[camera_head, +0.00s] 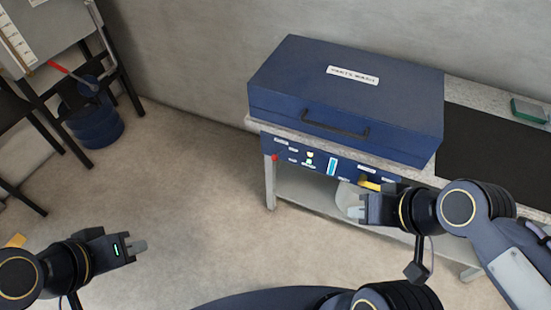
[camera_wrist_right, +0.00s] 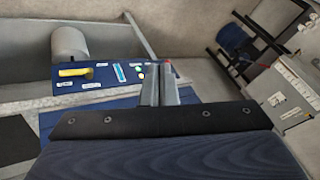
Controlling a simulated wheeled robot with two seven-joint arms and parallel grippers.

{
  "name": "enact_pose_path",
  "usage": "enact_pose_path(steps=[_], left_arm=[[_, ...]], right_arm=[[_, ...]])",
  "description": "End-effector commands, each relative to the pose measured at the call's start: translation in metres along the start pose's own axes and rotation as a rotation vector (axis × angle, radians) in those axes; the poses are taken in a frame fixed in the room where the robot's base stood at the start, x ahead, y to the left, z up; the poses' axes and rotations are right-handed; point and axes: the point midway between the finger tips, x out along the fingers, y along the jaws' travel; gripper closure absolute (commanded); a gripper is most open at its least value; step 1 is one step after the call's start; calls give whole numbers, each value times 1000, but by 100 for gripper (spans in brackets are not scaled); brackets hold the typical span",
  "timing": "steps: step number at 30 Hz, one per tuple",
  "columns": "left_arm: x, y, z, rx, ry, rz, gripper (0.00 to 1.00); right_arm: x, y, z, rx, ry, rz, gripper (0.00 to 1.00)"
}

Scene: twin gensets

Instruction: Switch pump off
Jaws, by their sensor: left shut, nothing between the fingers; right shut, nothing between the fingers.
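The blue control panel (camera_head: 300,158) is on the front of the bench, under a blue box lid labelled PARTS WASH (camera_head: 345,90). The panel carries a red knob (camera_head: 275,157), small lights (camera_head: 309,158), a light-blue gauge strip (camera_head: 331,167) and a yellow handle (camera_head: 369,182). Its labels are too small to read, so I cannot tell which control is the pump's. In the right wrist view the yellow handle (camera_wrist_right: 76,72) lies left of my fingers. My right gripper (camera_head: 357,211) is shut and empty, in front of the panel's right part. My left gripper (camera_head: 139,246) is shut and empty, over open floor.
The lid has a dark bar handle (camera_head: 335,129). A black mat (camera_head: 490,150) and a green item (camera_head: 530,110) lie on the bench top at right. A blue drum (camera_head: 93,122) stands under a dark frame at left. The floor between is clear.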

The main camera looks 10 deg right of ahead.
Motion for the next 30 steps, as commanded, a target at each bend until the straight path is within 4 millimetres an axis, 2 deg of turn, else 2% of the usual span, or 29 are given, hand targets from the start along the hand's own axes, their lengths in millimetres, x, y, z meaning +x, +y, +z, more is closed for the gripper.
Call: enact_pose_path(steps=[5,8,13,18,21,24,30], left_arm=[[12,-6,6,0,0,0,100],[22,-10,11,0,0,0,100],[39,-18,20,0,0,0,100],[53,-24,27,0,0,0,100],[59,-27,30,0,0,0,100],[63,-29,32,0,0,0,100],[64,-30,33,0,0,0,100]], right_arm=[[22,-9,-22,220,-25,-84,100],[45,-15,-46,455,-50,-151,100],[98,-17,-94,926,-98,-229,100],[161,-4,-133,1382,-128,-247,100],[194,6,-148,1596,-130,-240,100],[218,14,-157,1747,-129,-231,100],[236,22,-164,1871,-121,-222,100]])
